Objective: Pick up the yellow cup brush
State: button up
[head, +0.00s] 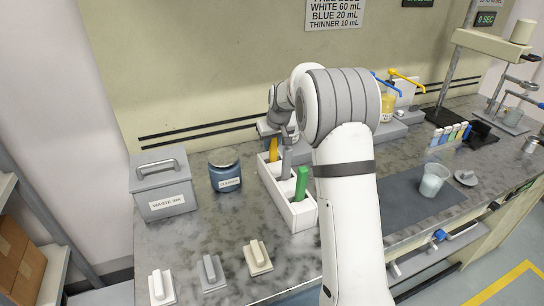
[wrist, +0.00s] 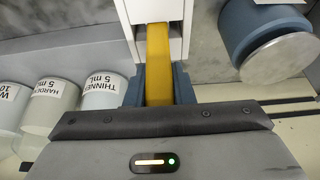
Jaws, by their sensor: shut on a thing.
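The yellow cup brush (head: 273,149) stands in the far slot of a white rack (head: 298,217) in the head view. In the wrist view the yellow brush (wrist: 158,65) runs up from between the dark fingers into the white rack (wrist: 192,8). My gripper (wrist: 158,85) is shut on the brush. In the head view my gripper (head: 287,138) is at the rack's far end, partly hidden by my arm. The brush's lower end is hidden in the rack.
A waste ink bin (head: 163,190) and a blue cleaner jar (head: 225,172) stand left of the rack. Labelled cups (wrist: 103,92) are close to my gripper in the wrist view. A clear beaker (head: 433,180) stands on the right.

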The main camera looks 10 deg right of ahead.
grip_shut()
notch_tip(320, 180, up, 18)
jog(key=shift+b, duration=0.35)
dwell(0.3)
jog(key=shift+o, duration=0.5)
grip_release()
grip_shut()
